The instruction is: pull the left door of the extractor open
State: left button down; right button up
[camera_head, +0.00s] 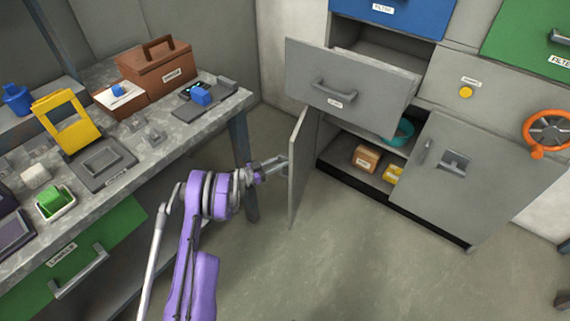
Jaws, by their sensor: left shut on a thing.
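The grey cabinet has a left door (298,170) that stands swung out, seen nearly edge-on. My left gripper (277,165) is at the door's outer face, about mid-height, shut on its handle. The handle itself is mostly hidden by the fingers. The opening behind the door shows a brown box (366,158), a yellow item (393,174) and a teal ring-shaped item (400,131). The right door (455,190) is shut. My right gripper is not in view.
A grey drawer (350,85) above the opening is pulled out. A workbench (150,150) with a brown toolbox (155,66), a yellow frame (66,122) and small items stands at left. An orange wheel (548,131) is at right. The floor (340,260) before the cabinet is clear.

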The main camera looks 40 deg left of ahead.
pick_arm(q)
jog(key=c, duration=0.8)
grip_release()
jog(key=shift+w, duration=0.1)
jog(key=p+v, duration=0.1)
jog(key=v, duration=0.9)
jog(key=shift+s+p, duration=0.3)
jog(key=shift+s, duration=0.1)
jog(key=shift+s, duration=0.1)
